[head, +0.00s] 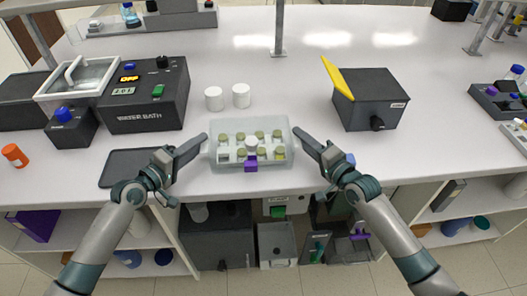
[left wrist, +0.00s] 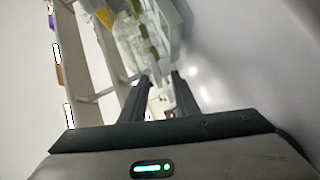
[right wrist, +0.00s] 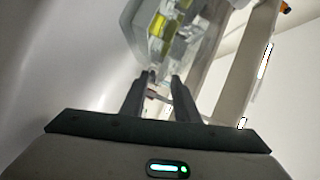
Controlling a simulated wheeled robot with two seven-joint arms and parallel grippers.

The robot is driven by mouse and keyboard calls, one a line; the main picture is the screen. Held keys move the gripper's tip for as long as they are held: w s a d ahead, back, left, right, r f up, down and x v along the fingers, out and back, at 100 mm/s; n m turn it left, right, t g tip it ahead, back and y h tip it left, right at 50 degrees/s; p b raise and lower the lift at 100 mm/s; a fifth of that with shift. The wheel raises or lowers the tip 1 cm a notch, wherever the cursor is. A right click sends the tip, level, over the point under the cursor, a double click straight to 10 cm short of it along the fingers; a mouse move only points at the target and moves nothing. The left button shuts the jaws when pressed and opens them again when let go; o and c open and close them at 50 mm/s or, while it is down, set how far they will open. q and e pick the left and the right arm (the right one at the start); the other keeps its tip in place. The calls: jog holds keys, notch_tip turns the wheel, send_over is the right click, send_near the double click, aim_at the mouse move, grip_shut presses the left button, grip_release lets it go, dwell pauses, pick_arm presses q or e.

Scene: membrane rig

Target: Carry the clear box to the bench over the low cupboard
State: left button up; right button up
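The clear box (head: 250,167) is at the front of the white bench (head: 290,75), between my two grippers. It holds several vials with greenish caps, one white cap and a purple clip on its front. My left gripper (head: 204,143) is at its left end and my right gripper (head: 298,137) at its right end. In both wrist views the fingers are close together with the box's end at their tips, seemingly shut on its end tabs. The box looks level; I cannot tell whether it touches the bench. A dark cabinet (head: 215,240) is under the bench's front edge.
A water bath (head: 145,95) and a dark flat pad (head: 125,168) are left of the box. Two white jars (head: 240,95) stand behind it. A dark grey box with a yellow lid (head: 370,100) is at the right. Posts (head: 279,30) rise from the bench.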

pick_arm(q)
jog(key=v, duration=1.2)
pick_arm(e)
jog(key=shift+d, duration=0.1)
jog(key=v, duration=1.2)
pick_arm(q)
jog(key=shift+s+d+f, duration=0.1)
jog(key=shift+s, duration=0.05)
pick_arm(e)
jog(key=shift+s, duration=0.1)
dwell(0.6)
